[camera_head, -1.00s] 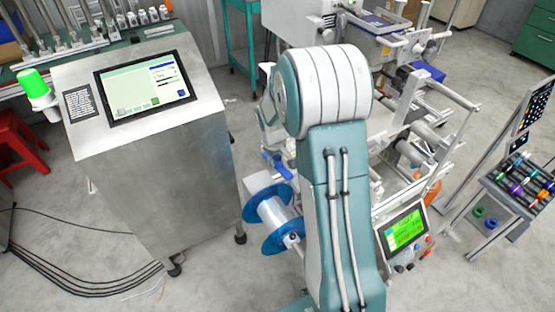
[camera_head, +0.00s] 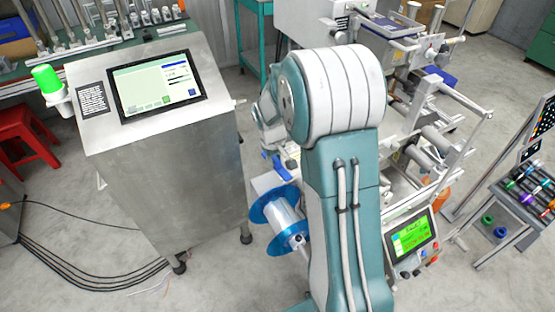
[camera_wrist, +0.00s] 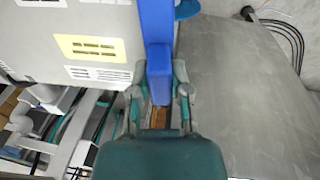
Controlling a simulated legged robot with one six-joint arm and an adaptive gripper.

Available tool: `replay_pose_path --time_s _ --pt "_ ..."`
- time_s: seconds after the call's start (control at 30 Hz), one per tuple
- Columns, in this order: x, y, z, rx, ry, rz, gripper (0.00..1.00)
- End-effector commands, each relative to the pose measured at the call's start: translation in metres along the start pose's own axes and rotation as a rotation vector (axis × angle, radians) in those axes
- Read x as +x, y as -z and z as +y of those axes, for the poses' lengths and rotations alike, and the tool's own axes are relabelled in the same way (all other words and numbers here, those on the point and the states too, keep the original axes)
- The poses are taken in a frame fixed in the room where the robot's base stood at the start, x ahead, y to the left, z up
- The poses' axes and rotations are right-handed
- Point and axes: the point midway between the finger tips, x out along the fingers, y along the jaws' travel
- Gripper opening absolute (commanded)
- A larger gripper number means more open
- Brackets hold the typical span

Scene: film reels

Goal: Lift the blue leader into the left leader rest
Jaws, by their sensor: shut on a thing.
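My gripper (camera_wrist: 160,92) is shut on a blue block (camera_wrist: 159,75) in the wrist view, one finger on each side of it. This block appears to be the blue leader. A longer blue strip (camera_wrist: 157,20) runs above it along the edge of a pale panel; I cannot tell whether the two are joined. In the head view my arm hides most of the gripper area, and a small blue piece (camera_head: 277,166) shows just left of the arm. The left leader rest cannot be picked out.
A blue-flanged reel (camera_head: 281,218) sits left of my arm, below the blue piece. A metal cabinet with a touchscreen (camera_head: 157,85) stands to the left. A machine with a green display (camera_head: 410,236) is on the right.

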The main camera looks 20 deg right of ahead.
Motion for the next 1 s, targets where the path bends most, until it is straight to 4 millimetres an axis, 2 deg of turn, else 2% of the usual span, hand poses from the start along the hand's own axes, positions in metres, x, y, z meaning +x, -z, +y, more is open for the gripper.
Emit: replay_pose_path --time_s 1.0 --pt "-0.025 0.007 -0.029 -0.001 0.0 0.001 0.0"
